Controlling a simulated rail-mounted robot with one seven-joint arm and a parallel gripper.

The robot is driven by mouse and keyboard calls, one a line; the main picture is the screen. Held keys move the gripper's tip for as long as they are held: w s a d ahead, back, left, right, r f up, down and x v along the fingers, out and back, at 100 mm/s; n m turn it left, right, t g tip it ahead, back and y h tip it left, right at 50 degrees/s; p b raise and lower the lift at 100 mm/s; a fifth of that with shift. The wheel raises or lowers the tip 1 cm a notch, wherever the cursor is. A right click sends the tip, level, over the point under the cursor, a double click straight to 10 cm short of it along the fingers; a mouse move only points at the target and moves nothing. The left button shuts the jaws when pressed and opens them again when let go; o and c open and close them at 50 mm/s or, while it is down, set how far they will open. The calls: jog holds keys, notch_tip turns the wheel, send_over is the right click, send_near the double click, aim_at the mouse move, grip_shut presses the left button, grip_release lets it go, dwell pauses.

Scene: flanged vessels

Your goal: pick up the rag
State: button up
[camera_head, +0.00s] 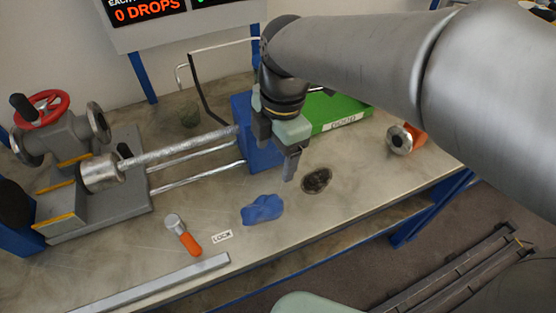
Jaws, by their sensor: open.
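A crumpled blue rag (263,209) lies on the workbench near its front edge. My gripper (283,165) is above the bench, behind and a little to the right of the rag, with its fingers pointing down. It is open and apart from the rag, with nothing seen between its fingers. The far finger is partly hidden by the near one.
A dark round dish (317,180) is right of the rag. An orange-handled hammer (184,234), a LOCK label (222,237) and a metal bar (160,287) are left. A blue block (257,148) with metal rods and a green GOOD tray (338,110) stand behind.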

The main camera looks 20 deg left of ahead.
jog(key=p, duration=0.1)
send_over(263, 204)
jog(key=shift+n, duration=0.4)
jog(key=f, duration=0.8)
jog(key=d+f, duration=0.1)
jog(key=f, duration=0.3)
jog(key=shift+w+f, duration=0.15)
jog(key=shift+w, duration=0.05)
jog(key=f, duration=0.3)
jog(key=f+p, duration=0.1)
jog(key=f, duration=0.1)
jog(key=shift+s+a, duration=0.2)
jog(key=shift+a, duration=0.2)
jog(key=shift+r, duration=0.1)
jog(key=c, duration=1)
